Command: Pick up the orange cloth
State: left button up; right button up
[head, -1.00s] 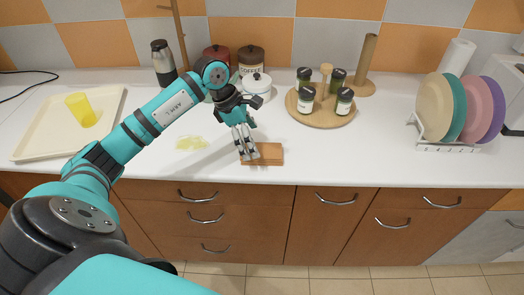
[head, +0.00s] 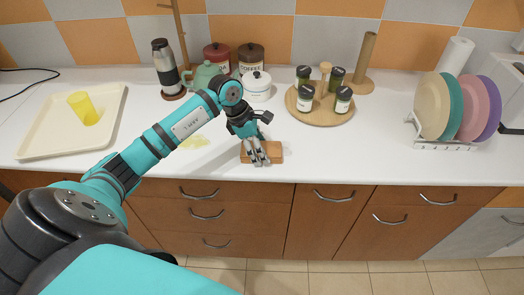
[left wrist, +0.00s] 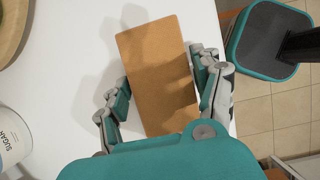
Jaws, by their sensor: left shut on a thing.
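The orange cloth (head: 275,154) appears as a flat, stiff-looking orange-brown rectangle at the counter's front edge; its material is unclear. In the left wrist view the cloth (left wrist: 158,85) fills the space between the fingers. My left gripper (head: 257,158) points down over it in the head view. In the left wrist view my left gripper (left wrist: 160,75) has one finger along each long side and is shut on it. I cannot tell whether it is raised off the counter. My right gripper is not in view.
A round wooden board (head: 319,118) with spice jars stands behind right. A white lidded pot (head: 257,88) and canisters stand behind the gripper.

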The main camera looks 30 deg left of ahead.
pick_arm(q)
jog(key=shift+c, duration=1)
jog(key=shift+r, duration=0.2)
jog(key=shift+r+b, duration=0.45)
jog(key=shift+r, duration=0.2)
jog(key=shift+s+d+r+b, duration=0.15)
jog(key=shift+r+b, duration=0.15)
jog(key=shift+r, duration=0.15)
jog(key=shift+s+r+b, duration=0.15)
jog(key=shift+r+b, duration=0.1)
jog(key=shift+r, duration=0.15)
jog(key=s+d+r+b, duration=0.1)
jog(key=s+d+b, duration=0.1)
jog(key=s+d, duration=0.2)
jog(key=s+d+b, duration=0.2)
jog(key=s+d, duration=0.2)
jog(key=s, duration=0.5)
jog(key=shift+r, duration=0.35)
jog(key=shift+d, duration=0.1)
